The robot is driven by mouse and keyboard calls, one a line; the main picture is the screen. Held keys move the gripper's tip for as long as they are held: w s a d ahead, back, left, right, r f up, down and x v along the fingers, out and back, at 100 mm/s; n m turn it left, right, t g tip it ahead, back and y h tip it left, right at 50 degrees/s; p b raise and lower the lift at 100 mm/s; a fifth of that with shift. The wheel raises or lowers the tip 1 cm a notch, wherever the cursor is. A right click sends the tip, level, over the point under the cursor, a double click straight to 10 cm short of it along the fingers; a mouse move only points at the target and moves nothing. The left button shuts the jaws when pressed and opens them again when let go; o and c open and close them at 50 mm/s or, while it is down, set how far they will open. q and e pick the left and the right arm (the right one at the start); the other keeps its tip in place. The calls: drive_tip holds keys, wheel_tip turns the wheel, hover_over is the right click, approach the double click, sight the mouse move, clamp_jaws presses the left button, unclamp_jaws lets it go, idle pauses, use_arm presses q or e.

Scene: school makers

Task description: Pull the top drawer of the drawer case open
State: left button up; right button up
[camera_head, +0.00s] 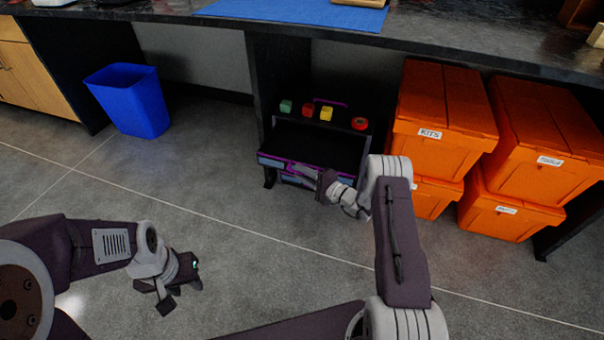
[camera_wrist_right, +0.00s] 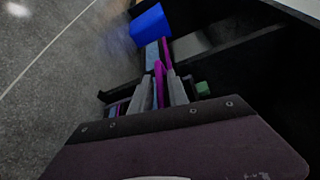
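The dark drawer case (camera_head: 343,124) stands under the bench, with small blocks on its top. Its top drawer (camera_head: 271,161), with a blue front and purple trim, stands out from the case, and its dark inside shows from above. My right gripper (camera_head: 303,172) is at the drawer's front. In the right wrist view, the fingers (camera_wrist_right: 161,90) are close together on both sides of the purple handle (camera_wrist_right: 159,69) and appear shut on it. My left gripper (camera_head: 182,296) is low at the left, over the floor and away from the case, its fingers apart and empty.
Orange lidded bins (camera_head: 440,120) are stacked just right of the case. A blue waste bin (camera_head: 131,101) stands on the floor at the left. The dark bench top (camera_head: 450,38) overhangs the case. The floor (camera_head: 215,200) in front is clear.

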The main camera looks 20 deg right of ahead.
drive_tip(key=shift+o, duration=0.3)
drive_tip(key=p+v, duration=0.5)
drive_tip(key=v, duration=0.4)
